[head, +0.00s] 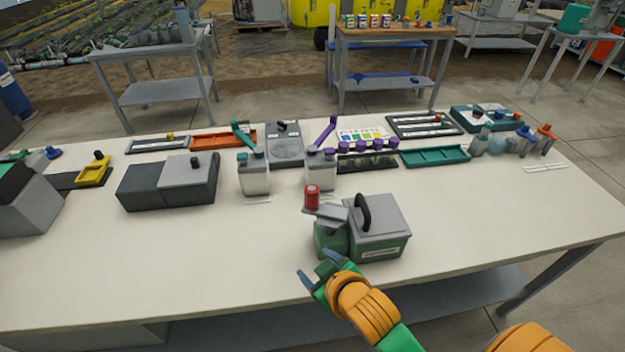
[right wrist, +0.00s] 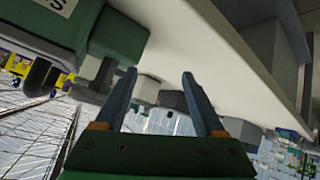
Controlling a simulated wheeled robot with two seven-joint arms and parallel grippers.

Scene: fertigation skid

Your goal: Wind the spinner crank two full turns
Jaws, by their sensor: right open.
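The spinner (head: 380,235) is a green box with a grey lid and a black loop handle, near the front edge of the white table. Its crank is a grey arm (head: 327,213) with an upright red knob (head: 312,197), at the box's left side above a rounded green housing. My right gripper (head: 316,268) is open and empty, in front of the housing and below the red knob, apart from the knob. In the right wrist view, the open fingers (right wrist: 158,85) have nothing between them, and the green body (right wrist: 118,35) is beside them. My left gripper is out of view.
Behind stand a jug with a teal handle (head: 254,178) and one with a purple handle (head: 320,174). A dark grey box (head: 140,187) is at left, and a teal tray (head: 435,157) is at back right. The table is clear left and right of the spinner.

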